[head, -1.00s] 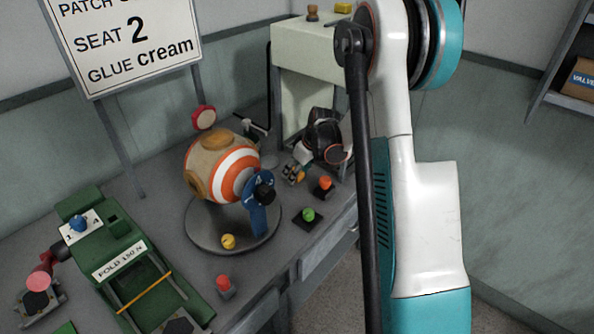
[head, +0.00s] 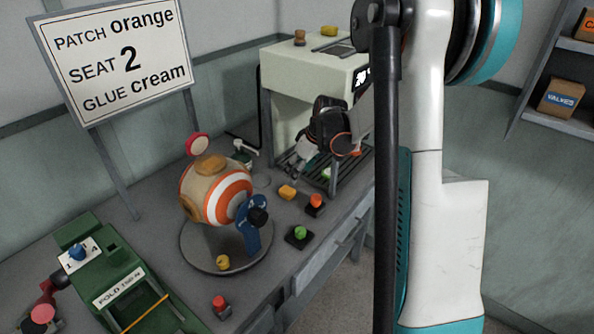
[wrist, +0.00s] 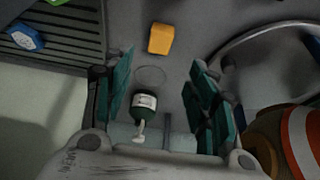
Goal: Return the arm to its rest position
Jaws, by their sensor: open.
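My gripper (head: 299,166) hangs above the bench, right of the striped ball and in front of the cream press. In the wrist view its two fingers (wrist: 160,100) are spread wide, with nothing held between them. My white and teal arm runs down the right of the head view and hides part of the press and rack. An orange-yellow block (head: 287,191) lies on the bench below the gripper; it also shows in the wrist view (wrist: 160,39). A green bottle with a white label (wrist: 143,103) shows below, between the fingers in the picture.
The striped ball (head: 232,193) sits on a round turntable (head: 215,267) with a blue clamp (head: 250,226). Red and green buttons (head: 300,233) line the bench front. A green folder (head: 105,275) is left.

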